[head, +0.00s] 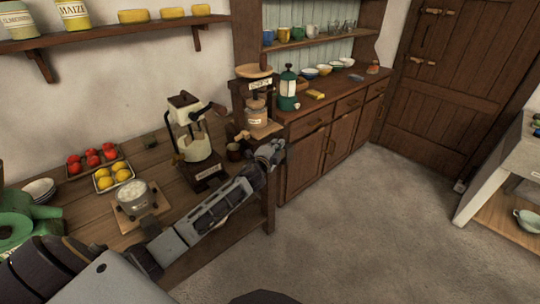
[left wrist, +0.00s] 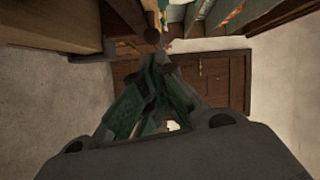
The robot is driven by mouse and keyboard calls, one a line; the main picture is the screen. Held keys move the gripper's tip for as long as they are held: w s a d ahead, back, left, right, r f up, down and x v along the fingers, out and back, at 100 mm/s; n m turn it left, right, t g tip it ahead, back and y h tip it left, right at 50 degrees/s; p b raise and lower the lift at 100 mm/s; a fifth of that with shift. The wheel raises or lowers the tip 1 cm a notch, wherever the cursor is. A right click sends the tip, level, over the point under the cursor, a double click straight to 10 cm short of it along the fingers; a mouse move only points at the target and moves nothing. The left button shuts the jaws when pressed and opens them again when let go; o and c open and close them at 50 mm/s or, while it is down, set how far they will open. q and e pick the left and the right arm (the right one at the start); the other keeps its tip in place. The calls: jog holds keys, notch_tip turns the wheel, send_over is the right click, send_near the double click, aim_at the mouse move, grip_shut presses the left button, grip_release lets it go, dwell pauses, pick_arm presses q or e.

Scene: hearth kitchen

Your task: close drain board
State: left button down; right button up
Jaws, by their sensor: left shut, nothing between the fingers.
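My left gripper (head: 272,152) reaches across the front of the work table to its right end, below and right of a wooden stand (head: 250,88). Its fingers are shut and empty; they also show in the left wrist view (left wrist: 154,58). A small round brown knob-like thing (left wrist: 152,34) shows right at the fingertips there; I cannot tell whether they touch it. A small wooden board (head: 262,130) juts from the stand under a labelled jar (head: 257,111). I cannot tell for sure that this is the drain board. My right gripper is not in view.
The work table (head: 90,210) holds a tray of tomatoes (head: 90,160), lemons (head: 113,176), a scale (head: 133,199) and a coffee machine (head: 195,140). A dark sideboard (head: 310,160) stands behind the gripper. The grey floor (head: 370,230) is clear, with a stone sink (head: 515,150) at right.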

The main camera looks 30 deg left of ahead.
pick_arm(q)
jog(key=s, duration=0.7)
jog(key=shift+s+d+r, duration=0.2)
jog(key=shift+s+d, duration=0.15)
jog(key=shift+d, duration=0.1)
jog(key=shift+f, duration=0.15)
dwell(0.5)
